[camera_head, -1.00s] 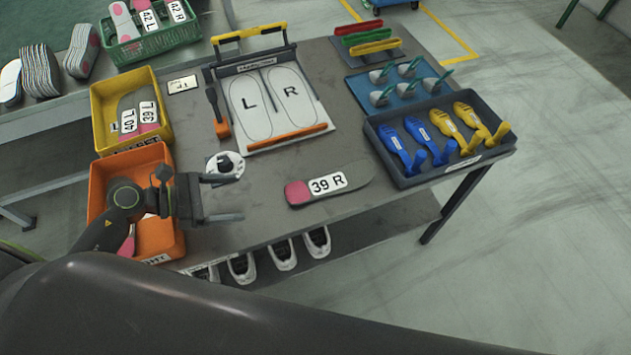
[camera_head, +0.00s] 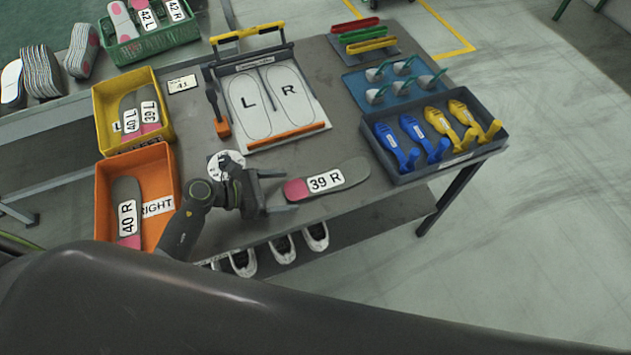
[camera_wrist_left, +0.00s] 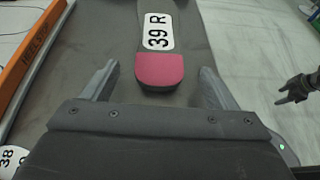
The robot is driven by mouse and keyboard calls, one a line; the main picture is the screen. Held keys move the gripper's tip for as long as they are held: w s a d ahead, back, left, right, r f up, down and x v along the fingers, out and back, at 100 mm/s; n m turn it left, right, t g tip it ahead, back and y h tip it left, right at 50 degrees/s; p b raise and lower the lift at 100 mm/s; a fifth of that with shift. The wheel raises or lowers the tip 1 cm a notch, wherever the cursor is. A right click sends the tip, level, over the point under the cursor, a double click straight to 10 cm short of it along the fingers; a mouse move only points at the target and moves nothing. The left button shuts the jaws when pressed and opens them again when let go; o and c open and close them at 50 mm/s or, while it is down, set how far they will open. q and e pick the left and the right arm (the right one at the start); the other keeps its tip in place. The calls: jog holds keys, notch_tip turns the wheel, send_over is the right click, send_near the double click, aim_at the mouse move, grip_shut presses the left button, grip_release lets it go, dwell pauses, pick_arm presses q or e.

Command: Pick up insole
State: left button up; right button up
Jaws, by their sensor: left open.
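The insole marked 39 R (camera_head: 352,171) lies flat on the grey table, with a pink heel end and a dark grey toe end. My left gripper (camera_head: 287,191) is open at its heel end, fingers pointing toward it. In the left wrist view the pink heel (camera_wrist_left: 159,70) lies between the two spread fingers of my left gripper (camera_wrist_left: 157,80), with a gap on each side and no visible contact. A small dark gripper, which looks like my right one (camera_wrist_left: 292,90), shows at that view's right edge. Its jaw state is unclear.
An orange bin (camera_head: 104,187) holds a 40 R insole; a yellow bin (camera_head: 97,108) holds 40 L and 39 L. The L/R fixture (camera_head: 270,142) stands behind. A dark tray (camera_head: 376,153) of blue and yellow pieces is at right. White shoes (camera_head: 283,248) sit below the table edge.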

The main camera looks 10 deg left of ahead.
aim_at(305, 186)
pick_arm(q)
jog(key=d, duration=0.1)
jog(key=w+d, duration=0.1)
jog(key=w+d+p, duration=0.1)
jog(key=shift+f, duration=0.3)
jog(key=shift+w+d+f, duration=0.2)
jog(key=shift+d+f, duration=0.05)
jog(key=shift+d, duration=0.1)
jog(key=c, duration=1.1)
jog(key=shift+o, duration=0.2)
jog(key=shift+r, duration=0.1)
